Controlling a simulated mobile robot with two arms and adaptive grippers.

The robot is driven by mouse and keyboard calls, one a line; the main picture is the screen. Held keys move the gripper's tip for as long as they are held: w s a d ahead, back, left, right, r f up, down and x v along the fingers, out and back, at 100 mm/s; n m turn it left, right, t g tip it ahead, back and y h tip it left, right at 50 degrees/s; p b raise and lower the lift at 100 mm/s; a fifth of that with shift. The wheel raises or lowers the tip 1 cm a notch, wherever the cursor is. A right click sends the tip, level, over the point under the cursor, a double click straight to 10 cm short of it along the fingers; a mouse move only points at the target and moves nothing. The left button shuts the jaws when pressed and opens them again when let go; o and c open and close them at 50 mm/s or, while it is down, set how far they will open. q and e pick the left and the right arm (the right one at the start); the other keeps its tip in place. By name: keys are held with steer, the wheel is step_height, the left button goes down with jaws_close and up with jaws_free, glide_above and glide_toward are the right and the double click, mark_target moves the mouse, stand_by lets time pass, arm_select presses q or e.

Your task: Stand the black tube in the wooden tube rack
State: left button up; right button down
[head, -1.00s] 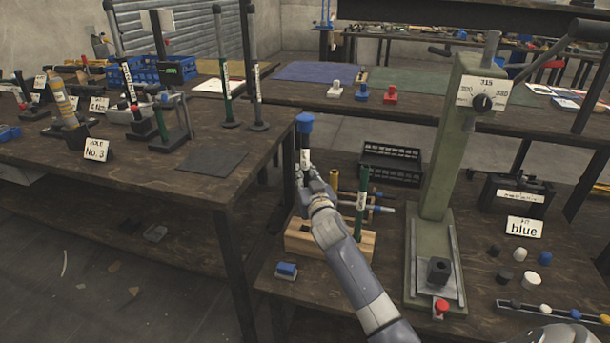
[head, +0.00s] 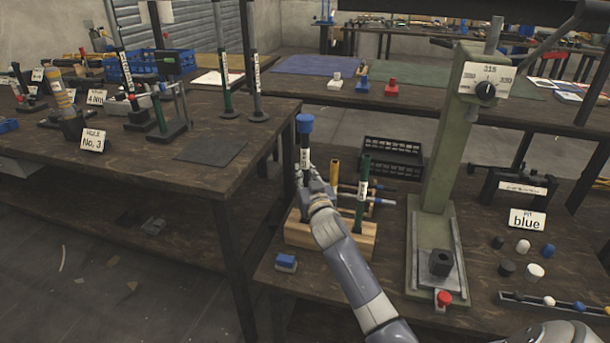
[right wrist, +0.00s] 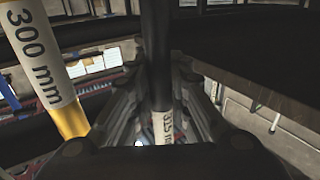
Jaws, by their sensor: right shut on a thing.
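The black tube (head: 305,140), with a blue cap on top and a white label, stands about upright in my right gripper (head: 308,182). The gripper is shut on it. In the right wrist view the dark tube (right wrist: 157,50) runs between the fingers, with a label reading 315 mm. The wooden tube rack (head: 350,243) lies below and around the gripper's hand, on the lower right table. The tube's lower end is hidden, so I cannot tell whether it is in a rack hole. My left gripper is not in view.
A green tube (head: 362,200) and a yellow tube (head: 335,172) stand close right of my gripper. The yellow one (right wrist: 45,75) reads 300 mm in the wrist view. A green press (head: 432,190) stands further right, a black crate (head: 392,160) behind. A blue block (head: 286,262) lies in front.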

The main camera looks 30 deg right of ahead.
stand_by(0.8)
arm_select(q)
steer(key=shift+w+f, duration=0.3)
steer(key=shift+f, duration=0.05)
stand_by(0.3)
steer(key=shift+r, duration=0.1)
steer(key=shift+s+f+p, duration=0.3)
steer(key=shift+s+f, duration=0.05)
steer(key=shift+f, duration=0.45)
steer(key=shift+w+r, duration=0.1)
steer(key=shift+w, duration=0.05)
